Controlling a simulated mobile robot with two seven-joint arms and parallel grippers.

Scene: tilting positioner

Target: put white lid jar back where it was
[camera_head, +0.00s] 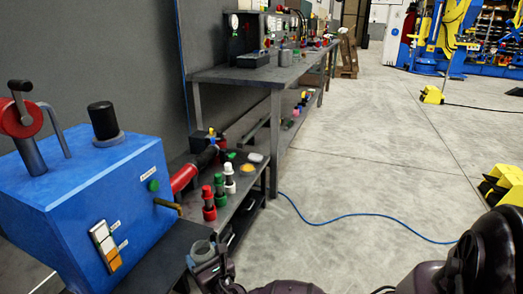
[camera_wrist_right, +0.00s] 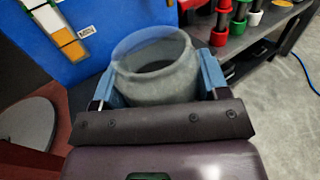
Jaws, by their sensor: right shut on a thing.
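A grey jar (camera_wrist_right: 160,85) sits between the two blue-padded fingers of my right gripper (camera_wrist_right: 158,80) in the right wrist view. Its mouth looks open and dark inside, with a pale translucent rim; I cannot make out a white lid. In the head view the jar (camera_head: 202,252) shows at the bottom, in my right gripper (camera_head: 207,264), just right of the blue machine. The jar is roughly upright. I cannot tell whether its base touches the dark surface under it. My left gripper is not in view.
The blue machine (camera_head: 90,200) with buttons and a lever stands close on the left. A low shelf (camera_head: 245,195) behind holds red, green and white-topped items. A long grey bench (camera_head: 230,76) runs back. A blue cable (camera_head: 350,217) crosses the open floor at right.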

